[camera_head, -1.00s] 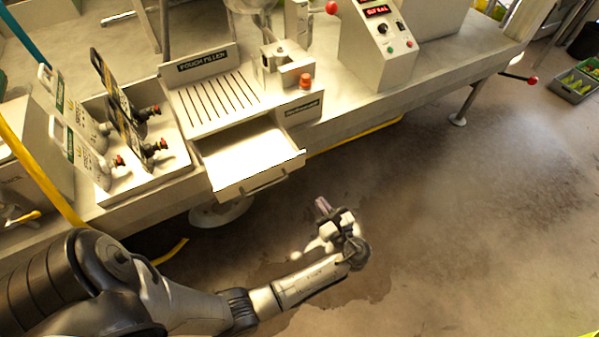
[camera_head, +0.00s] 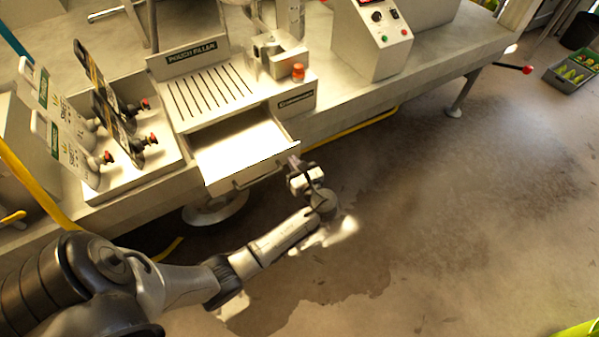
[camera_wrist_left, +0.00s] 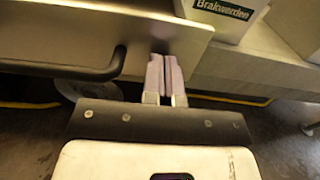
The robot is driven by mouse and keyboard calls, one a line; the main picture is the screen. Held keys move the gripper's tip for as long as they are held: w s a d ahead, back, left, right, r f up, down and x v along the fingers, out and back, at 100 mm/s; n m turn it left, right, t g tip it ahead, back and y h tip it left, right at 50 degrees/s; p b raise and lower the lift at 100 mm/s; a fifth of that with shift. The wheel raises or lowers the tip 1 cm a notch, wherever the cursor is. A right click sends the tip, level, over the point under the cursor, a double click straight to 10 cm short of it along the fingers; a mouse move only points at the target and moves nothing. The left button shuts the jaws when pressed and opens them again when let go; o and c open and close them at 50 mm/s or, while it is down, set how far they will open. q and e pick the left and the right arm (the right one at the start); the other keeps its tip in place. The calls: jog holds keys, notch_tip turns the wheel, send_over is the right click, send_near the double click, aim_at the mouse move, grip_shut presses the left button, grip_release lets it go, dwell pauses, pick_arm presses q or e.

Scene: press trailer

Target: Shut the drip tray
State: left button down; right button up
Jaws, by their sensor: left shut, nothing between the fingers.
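The drip tray (camera_head: 243,148) is a metal drawer below the slotted pouch filler top, and it stands pulled out toward me. Its front has a dark bar handle (camera_head: 262,176), which also shows in the left wrist view (camera_wrist_left: 75,68). My left gripper (camera_head: 294,162) is shut and empty, at the right end of the tray front. In the left wrist view its fingertips (camera_wrist_left: 164,62) overlap the tray's front panel (camera_wrist_left: 140,30), to the right of the handle. I cannot tell whether they touch it. My right gripper is not in view.
The pouch filler (camera_head: 205,90) stands on a long bench. A rack (camera_head: 140,165) of spouted pouches is at its left, and a control box (camera_head: 370,40) at its right. A yellow hose (camera_head: 350,128) runs below the bench edge. The floor in front is clear.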

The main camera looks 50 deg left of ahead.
pick_arm(q)
jog(key=shift+a, duration=0.3)
jog(key=shift+a, duration=0.15)
jog(key=p, duration=0.3)
send_near(262, 124)
jog(key=d+r, duration=0.1)
jog(key=r, duration=0.2)
jog(key=shift+s+d, duration=0.1)
jog(key=shift+d, duration=0.25)
jog(key=a, duration=0.4)
jog(key=w+a, duration=0.1)
jog(key=a, duration=0.3)
jog(key=a+b, duration=0.1)
jog(key=a, duration=0.3)
jog(key=shift+w+f, duration=0.3)
jog(key=shift+w, duration=0.05)
jog(key=shift+d+f, duration=0.1)
